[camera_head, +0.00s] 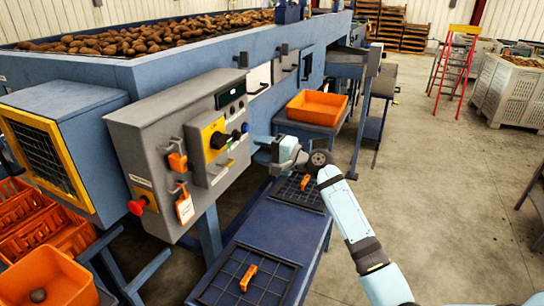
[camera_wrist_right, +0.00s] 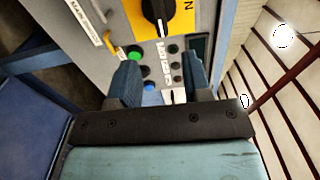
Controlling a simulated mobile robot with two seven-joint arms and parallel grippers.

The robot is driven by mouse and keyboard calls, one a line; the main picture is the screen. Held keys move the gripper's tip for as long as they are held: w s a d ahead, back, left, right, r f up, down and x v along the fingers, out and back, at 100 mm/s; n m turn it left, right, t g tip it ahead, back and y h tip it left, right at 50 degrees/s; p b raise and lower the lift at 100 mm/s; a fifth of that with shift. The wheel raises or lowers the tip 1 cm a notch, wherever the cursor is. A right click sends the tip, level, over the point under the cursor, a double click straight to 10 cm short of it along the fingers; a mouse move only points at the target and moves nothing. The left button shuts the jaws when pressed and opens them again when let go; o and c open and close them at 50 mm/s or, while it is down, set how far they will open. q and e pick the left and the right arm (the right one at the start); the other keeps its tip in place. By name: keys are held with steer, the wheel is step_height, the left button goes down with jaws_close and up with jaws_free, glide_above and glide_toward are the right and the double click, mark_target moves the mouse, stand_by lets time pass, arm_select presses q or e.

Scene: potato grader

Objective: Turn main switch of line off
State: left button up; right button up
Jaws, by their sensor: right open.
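The main switch is a black rotary knob (camera_head: 218,140) on a yellow plate (camera_head: 209,131), mounted on the front of a grey control box (camera_head: 150,120). In the right wrist view the knob (camera_wrist_right: 155,14) is cut off by the top edge, with a white mark on it and a letter N beside it. My right gripper (camera_head: 257,142) is just right of the box, pointing toward its front. In the wrist view its two fingers (camera_wrist_right: 160,80) are apart with nothing held between them; the knob lies beyond them. My left gripper is not in view.
Green (camera_wrist_right: 134,54), blue (camera_wrist_right: 150,86) and black buttons sit near the knob. Orange tags (camera_head: 184,205) hang on the box, and a red stop button (camera_head: 138,206) is at its lower left. A blue table (camera_head: 262,240) with orange-handled tools stands below.

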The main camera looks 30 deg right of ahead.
steer(key=shift+v, duration=1.7)
steer(key=s+a+f+n+g+h, duration=0.1)
steer(key=s+a+f+h, duration=0.1)
steer(key=s+f, duration=0.35)
steer(key=s+a+f+n+h, duration=0.1)
steer(key=s+f+n, duration=0.1)
steer(key=f, duration=0.7)
steer(key=s+a+f+n+g+h, duration=0.1)
steer(key=s+a+f+h, duration=0.1)
steer(key=s+f, duration=0.35)
steer(key=s+a+f+n+h, duration=0.1)
steer(key=s+a+f+n, duration=0.1)
steer(key=s, duration=0.5)
steer(key=s+a+f+n+h+p, duration=0.1)
steer(key=s+a+f+n, duration=0.2)
steer(key=s+f, duration=0.3)
steer(key=s+a+f+n+g, duration=0.1)
steer(key=s+f+n, duration=0.3)
steer(key=s, duration=0.6)
steer(key=shift+a+f+n+h+p, duration=0.35)
steer(key=shift+a+f, duration=0.25)
steer(key=shift+a, duration=0.25)
